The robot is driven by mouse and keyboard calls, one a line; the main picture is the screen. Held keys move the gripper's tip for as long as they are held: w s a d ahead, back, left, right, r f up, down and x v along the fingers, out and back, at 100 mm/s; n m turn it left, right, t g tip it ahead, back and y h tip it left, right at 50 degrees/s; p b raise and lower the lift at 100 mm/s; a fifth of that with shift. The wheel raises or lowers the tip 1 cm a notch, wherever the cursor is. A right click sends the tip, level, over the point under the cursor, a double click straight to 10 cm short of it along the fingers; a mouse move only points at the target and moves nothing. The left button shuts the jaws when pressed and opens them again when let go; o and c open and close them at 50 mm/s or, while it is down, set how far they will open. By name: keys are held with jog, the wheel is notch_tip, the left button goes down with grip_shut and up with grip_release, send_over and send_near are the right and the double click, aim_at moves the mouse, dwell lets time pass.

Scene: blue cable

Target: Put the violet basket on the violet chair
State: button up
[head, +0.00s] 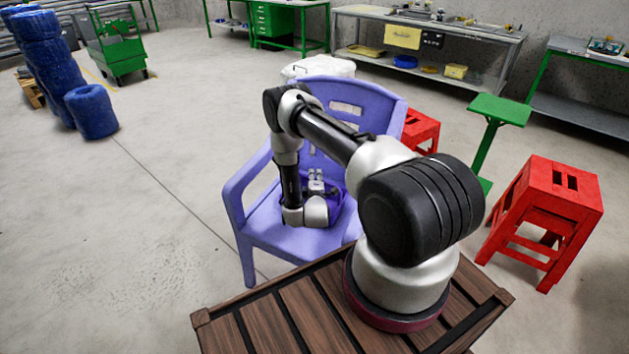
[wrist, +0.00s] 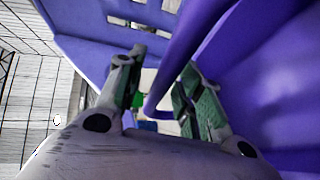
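The violet chair (head: 262,180) stands in front of me, lighter violet, with its seat and slotted back facing my side. The violet basket (head: 338,207), a darker violet, is at the chair's seat, partly hidden behind my arm. My gripper (head: 316,180) is low over the seat at the basket. In the wrist view my gripper (wrist: 160,92) has its two fingers apart, with green pads. A thin violet bar of the basket (wrist: 192,45) runs down between the fingers, with gaps beside it.
Red stools (head: 562,205) and a green stand (head: 497,112) are right of the chair. A white container (head: 318,67) is behind it. Blue rolls (head: 92,110) and a green cart (head: 118,48) are far left. The floor left of the chair is clear.

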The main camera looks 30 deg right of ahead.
jog(key=v, duration=1.2)
jog(key=w+a+r+m+g+y, duration=0.1)
jog(key=w+a+r+m+y, duration=0.15)
jog(key=w+r, duration=0.45)
jog(key=w+a+r+m+g+y, duration=0.1)
jog(key=w+r+m, duration=0.3)
jog(key=r, duration=0.5)
jog(key=s+a+r+g+y, duration=0.1)
jog(key=s+a+r+y, duration=0.1)
jog(key=r, duration=0.7)
jog(key=s+a+r+g+y, duration=0.1)
jog(key=s+a+r+g, duration=0.1)
jog(key=r, duration=0.7)
jog(key=s+r+m+g+y, duration=0.2)
jog(key=s+r+m, duration=0.1)
jog(key=s+r, duration=1.05)
jog(key=s+d+r+m+g, duration=0.1)
jog(key=s, duration=1)
jog(key=s+d+r+m+g+h, duration=0.1)
jog(key=s+g, duration=0.1)
jog(key=s, duration=0.9)
jog(key=shift+s+r, duration=0.2)
jog(key=shift+s, duration=0.15)
